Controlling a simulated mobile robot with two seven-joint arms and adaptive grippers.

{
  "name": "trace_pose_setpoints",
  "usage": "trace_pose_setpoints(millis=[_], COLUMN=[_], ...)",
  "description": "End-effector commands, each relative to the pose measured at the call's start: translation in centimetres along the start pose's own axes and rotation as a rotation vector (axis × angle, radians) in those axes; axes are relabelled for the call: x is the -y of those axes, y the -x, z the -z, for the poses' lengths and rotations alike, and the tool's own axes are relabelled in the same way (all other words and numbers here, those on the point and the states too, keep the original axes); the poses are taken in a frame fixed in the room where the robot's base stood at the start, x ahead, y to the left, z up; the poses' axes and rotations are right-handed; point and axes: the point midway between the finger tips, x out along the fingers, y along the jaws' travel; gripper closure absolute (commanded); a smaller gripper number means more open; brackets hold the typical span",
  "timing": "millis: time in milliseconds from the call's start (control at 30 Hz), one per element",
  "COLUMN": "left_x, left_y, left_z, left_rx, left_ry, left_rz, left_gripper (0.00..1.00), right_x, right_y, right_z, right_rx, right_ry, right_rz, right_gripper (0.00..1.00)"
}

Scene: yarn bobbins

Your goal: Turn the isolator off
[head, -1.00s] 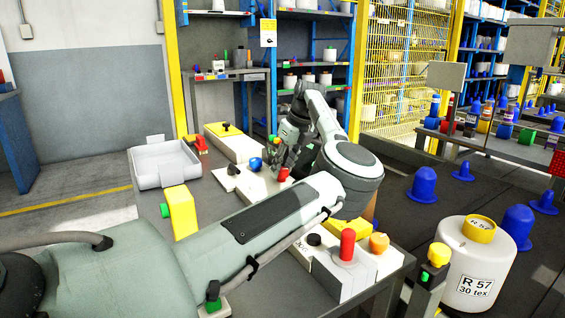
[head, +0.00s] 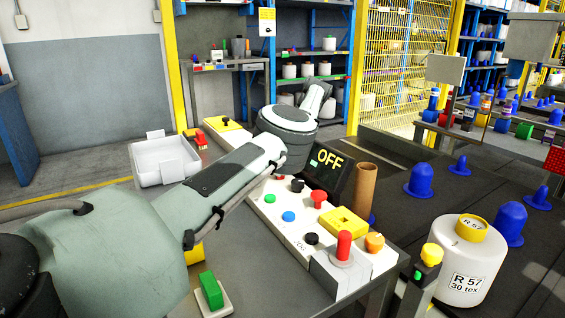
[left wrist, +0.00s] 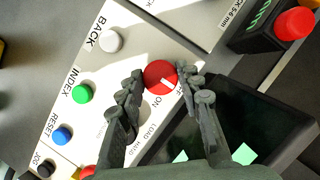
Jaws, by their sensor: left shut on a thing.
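The round red isolator knob (left wrist: 160,76) sits on the white control panel (left wrist: 122,70) in the left wrist view. A short white mark shows on its face. "ON" is lettered beside it, and another label is partly hidden by a finger. My left gripper (left wrist: 160,79) is shut on the red knob, one finger on each side. In the head view, my left arm hides the gripper and this knob. A dark display (head: 327,170) on the panel reads "OFF" in yellow. My right gripper is in neither view.
White, green (left wrist: 82,94), blue (left wrist: 62,135) and black buttons line the panel. A red mushroom button (head: 318,198), a yellow block (head: 343,222) and a tall red knob (head: 344,245) stand along it. A brown tube (head: 366,186) stands behind. A white tray (head: 165,159) lies left.

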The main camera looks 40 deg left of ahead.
Motion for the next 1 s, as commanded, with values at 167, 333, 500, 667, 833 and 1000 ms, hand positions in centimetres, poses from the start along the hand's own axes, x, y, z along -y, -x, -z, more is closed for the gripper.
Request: trace_pose_setpoints(millis=[167, 333, 500, 667, 833, 1000], left_x=[-0.07, -0.08, -0.09, -0.07, -0.04, -0.03], left_y=[-0.06, -0.07, -0.07, -0.06, -0.03, -0.01], left_z=[0.04, 0.06, 0.07, 0.06, 0.04, 0.03], left_rx=[-0.002, -0.001, -0.001, -0.001, -0.001, -0.001], left_ry=[0.009, 0.010, 0.009, 0.009, 0.008, 0.008], left_rz=[-0.007, -0.007, -0.008, -0.007, -0.005, -0.005], left_gripper=[0.94, 0.94, 0.63, 0.44, 0.44, 0.44], right_x=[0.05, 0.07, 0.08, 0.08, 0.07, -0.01], right_y=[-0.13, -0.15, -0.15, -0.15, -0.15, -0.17], right_z=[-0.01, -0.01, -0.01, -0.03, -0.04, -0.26], right_rx=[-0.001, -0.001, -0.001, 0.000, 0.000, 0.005], right_ry=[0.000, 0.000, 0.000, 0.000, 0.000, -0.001], right_rz=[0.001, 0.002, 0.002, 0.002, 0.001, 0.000], right_gripper=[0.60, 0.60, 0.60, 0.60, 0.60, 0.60])
